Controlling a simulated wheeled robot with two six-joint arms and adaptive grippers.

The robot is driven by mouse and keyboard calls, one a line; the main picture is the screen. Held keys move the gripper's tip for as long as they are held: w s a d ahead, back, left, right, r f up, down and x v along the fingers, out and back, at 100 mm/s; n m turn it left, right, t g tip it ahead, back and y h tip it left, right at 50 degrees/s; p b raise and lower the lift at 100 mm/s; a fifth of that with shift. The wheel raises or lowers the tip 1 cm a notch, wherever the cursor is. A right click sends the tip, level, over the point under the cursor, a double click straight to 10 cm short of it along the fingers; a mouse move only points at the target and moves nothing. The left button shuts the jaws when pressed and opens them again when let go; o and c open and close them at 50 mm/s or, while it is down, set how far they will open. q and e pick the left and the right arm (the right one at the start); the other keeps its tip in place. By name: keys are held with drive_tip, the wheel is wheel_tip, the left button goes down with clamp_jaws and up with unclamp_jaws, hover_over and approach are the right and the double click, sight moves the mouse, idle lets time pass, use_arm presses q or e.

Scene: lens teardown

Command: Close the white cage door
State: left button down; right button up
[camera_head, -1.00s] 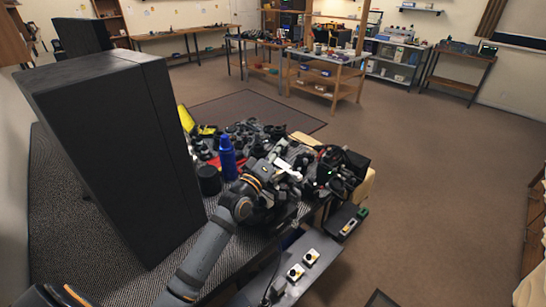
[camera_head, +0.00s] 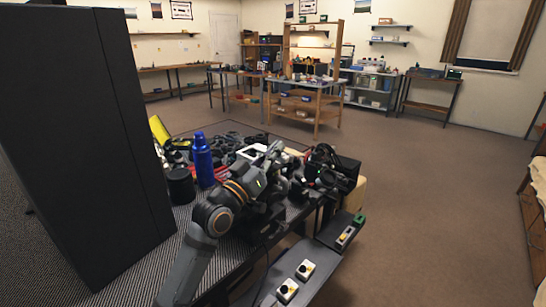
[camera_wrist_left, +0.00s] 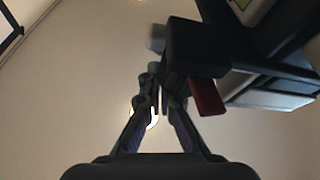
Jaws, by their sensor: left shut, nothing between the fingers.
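I cannot make out a white cage door for certain in either view. A small white frame-like piece (camera_head: 252,152) shows among dark parts on the table in the head view, close to my left gripper (camera_head: 272,158); I cannot tell whether it is the door. In the left wrist view my left gripper (camera_wrist_left: 158,92) is shut with nothing between its fingers. A dark block with a red tab (camera_wrist_left: 207,97) is close beside the fingertips on the right; whether they touch is unclear. My right gripper is not in view.
A tall black cabinet (camera_head: 75,140) stands at the left. A blue bottle (camera_head: 203,162) and a black cylinder (camera_head: 181,186) stand beside my left arm. Open floor lies to the right.

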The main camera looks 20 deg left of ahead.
use_arm(q)
drive_tip(key=shift+f, duration=0.25)
idle(0.4)
wheel_tip(320, 180, up, 10)
idle(0.4)
